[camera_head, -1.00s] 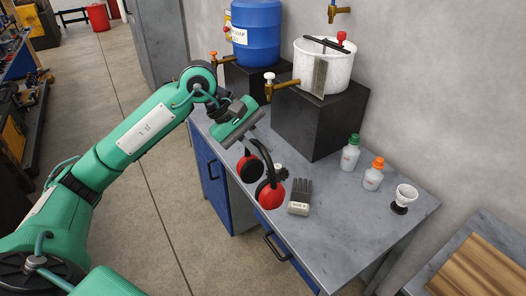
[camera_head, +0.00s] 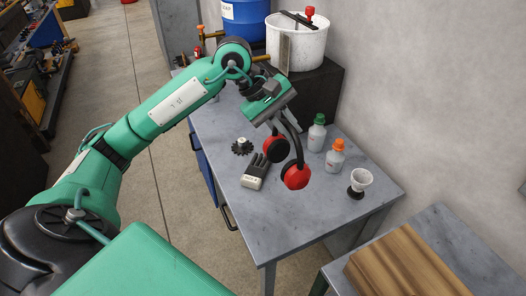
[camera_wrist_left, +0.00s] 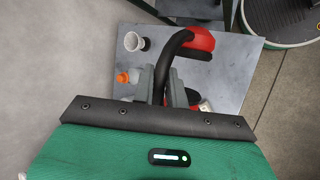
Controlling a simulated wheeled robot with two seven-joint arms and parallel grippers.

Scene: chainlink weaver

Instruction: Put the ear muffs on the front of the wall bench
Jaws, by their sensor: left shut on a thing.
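The ear muffs, with red cups and a dark headband, hang from my left gripper (camera_head: 282,116) in the head view. One red cup (camera_head: 296,176) hangs lower, over the grey wall bench (camera_head: 290,232). My left gripper is shut on the headband and holds the muffs above the bench top. In the left wrist view the dark headband of the ear muffs (camera_wrist_left: 168,62) passes between the fingers (camera_wrist_left: 165,88), with a red cup at its far end. My right gripper is not in view.
A white bucket (camera_head: 296,45) stands on a black block behind. The bench's near end is clear.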

